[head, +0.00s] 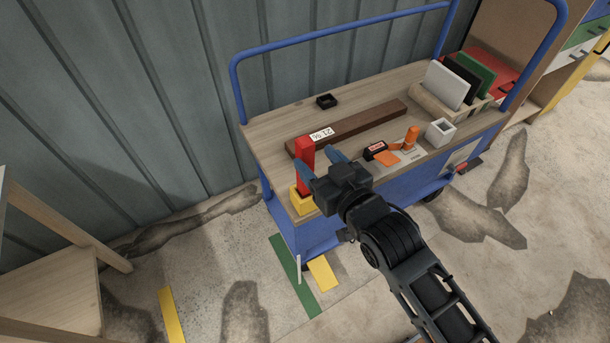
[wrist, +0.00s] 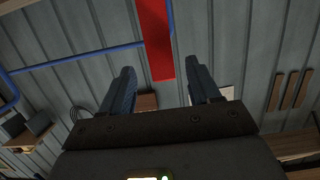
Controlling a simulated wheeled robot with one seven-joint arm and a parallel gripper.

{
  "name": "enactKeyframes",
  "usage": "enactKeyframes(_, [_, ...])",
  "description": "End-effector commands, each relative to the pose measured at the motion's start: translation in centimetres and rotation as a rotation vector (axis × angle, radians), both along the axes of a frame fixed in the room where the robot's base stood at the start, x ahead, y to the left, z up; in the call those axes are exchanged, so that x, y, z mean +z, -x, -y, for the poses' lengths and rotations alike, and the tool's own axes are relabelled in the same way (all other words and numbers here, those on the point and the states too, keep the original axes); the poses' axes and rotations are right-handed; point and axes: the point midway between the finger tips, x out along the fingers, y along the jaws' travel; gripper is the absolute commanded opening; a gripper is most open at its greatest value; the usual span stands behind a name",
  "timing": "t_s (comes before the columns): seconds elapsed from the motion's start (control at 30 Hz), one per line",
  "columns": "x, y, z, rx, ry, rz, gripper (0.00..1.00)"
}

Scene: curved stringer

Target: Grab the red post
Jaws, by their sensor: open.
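The red post (head: 305,153) stands upright on a yellow base (head: 302,203) at the near left end of the cart top. My gripper (head: 315,158) is open beside the post, its blue fingers pointing toward it, one partly overlapping it in the head view. In the wrist view, the red post (wrist: 157,42) comes down from the top edge and its visible end lies between the two fingertips of my gripper (wrist: 164,72). Nothing is shut in the fingers. I cannot tell whether a finger touches the post.
The blue-railed cart (head: 258,128) carries a long brown bar (head: 365,124), a small black tray (head: 326,101), an orange part (head: 411,138), a white square cup (head: 440,131) and a rack of panels (head: 447,85). A corrugated wall (head: 150,90) stands behind. A wooden shelf (head: 45,280) is at left.

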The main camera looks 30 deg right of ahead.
Motion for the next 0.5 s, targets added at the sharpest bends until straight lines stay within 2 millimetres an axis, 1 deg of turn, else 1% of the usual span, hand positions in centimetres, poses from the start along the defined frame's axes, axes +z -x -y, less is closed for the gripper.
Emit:
enactKeyframes(0.1, [-0.2,-1.3,0.0,0.0,-0.001,0.001,0.62])
enactKeyframes(0.27, [-0.5,-2.7,-0.1,0.0,-0.001,0.0,0.62])
enactKeyframes(0.5, [-1.2,-6.0,-0.2,0.001,-0.001,0.001,0.62])
